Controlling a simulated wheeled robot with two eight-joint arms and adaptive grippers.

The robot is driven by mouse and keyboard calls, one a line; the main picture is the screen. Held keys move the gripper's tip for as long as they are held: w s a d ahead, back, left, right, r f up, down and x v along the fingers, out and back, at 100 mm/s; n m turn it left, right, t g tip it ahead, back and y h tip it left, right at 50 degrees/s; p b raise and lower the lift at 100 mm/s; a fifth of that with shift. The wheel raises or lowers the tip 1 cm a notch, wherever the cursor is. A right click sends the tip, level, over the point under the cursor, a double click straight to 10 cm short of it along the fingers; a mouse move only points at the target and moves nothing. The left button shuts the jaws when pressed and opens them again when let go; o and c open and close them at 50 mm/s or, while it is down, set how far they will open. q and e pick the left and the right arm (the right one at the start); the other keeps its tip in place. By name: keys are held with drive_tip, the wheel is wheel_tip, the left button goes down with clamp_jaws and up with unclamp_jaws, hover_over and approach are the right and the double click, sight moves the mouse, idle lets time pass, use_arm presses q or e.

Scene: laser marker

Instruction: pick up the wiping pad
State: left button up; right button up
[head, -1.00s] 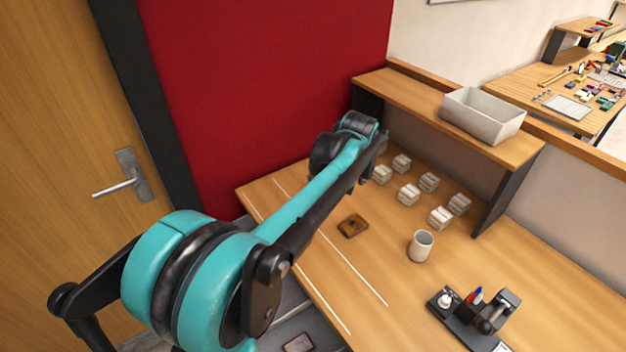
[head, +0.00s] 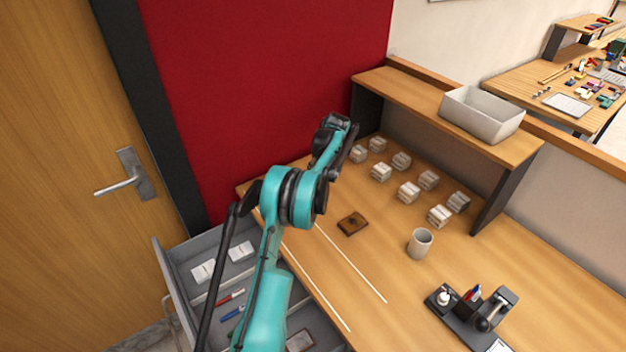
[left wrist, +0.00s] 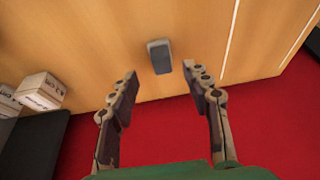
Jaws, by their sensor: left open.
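A small dark grey block, which looks like the wiping pad (left wrist: 159,56), lies on the wooden table in the left wrist view. My left gripper (left wrist: 160,72) is open and empty. In that view its two fingertips lie to the left and right of the pad's near end, and no contact shows. I cannot tell the height of the fingers above the table. In the head view my left arm reaches to the far left corner of the table; the pad cannot be made out there and the fingers are not clear. My right gripper is in neither view.
Several white blocks (head: 408,192) stand right of my arm, below a shelf (head: 385,88) holding a grey bin (head: 465,118). A brown plaque (head: 352,223), a cup (head: 420,243) and a pen stand (head: 470,310) are on the table. An open drawer (head: 172,284) juts out at lower left.

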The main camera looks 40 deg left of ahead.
use_arm(q)
drive_tip(key=b+x, duration=0.1)
drive_tip(key=x, duration=0.4)
drive_tip(key=shift+a+f+b, duration=0.25)
drive_tip(key=shift+f+b, duration=0.05)
drive_tip(key=shift+b, duration=0.1)
drive_tip(key=shift+r, duration=0.1)
drive_tip(key=shift+c, duration=0.6)
clamp_jaws()
